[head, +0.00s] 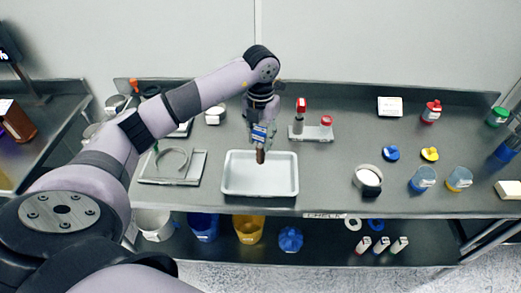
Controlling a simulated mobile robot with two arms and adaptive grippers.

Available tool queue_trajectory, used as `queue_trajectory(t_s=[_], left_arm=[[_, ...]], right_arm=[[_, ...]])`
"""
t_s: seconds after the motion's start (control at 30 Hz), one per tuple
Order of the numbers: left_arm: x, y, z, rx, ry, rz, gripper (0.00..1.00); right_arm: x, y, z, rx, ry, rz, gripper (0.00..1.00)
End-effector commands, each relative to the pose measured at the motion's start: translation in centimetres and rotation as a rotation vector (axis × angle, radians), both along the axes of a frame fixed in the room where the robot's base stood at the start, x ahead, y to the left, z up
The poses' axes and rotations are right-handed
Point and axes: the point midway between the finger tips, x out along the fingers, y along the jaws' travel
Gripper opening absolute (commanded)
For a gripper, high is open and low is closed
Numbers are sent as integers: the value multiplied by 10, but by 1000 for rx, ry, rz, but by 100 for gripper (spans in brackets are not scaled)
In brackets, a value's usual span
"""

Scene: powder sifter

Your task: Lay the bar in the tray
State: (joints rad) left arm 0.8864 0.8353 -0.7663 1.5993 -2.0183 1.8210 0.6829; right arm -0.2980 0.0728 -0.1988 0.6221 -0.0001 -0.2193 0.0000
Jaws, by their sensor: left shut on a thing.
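The white rectangular tray (284,186) lies near the front edge of the grey bench, in the middle of the head view. My left gripper (261,146) points down over the tray's back part. It is shut on a small brown bar (260,156), held upright with its lower end over the tray. Whether the bar touches the tray floor I cannot tell. The gripper hides part of the tray's back rim. My right gripper is not in view.
A stand with red parts (326,121) is behind and right of the tray. A metal frame with a ring (175,165) lies close on the left. A white round container (368,180) stands to the right. Bins, including a yellow one (249,228), sit on the lower shelf.

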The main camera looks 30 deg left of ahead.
Motion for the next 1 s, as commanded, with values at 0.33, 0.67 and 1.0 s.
queue_trajectory(t_s=[0.33,0.67,1.0], left_arm=[[-1,0,-39,0,2,-1,0],[0,0,-68,-1,-3,-1,0],[0,0,-71,-1,-2,-1,36]], right_arm=[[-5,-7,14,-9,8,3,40],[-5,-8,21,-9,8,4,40],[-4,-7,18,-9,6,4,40]])
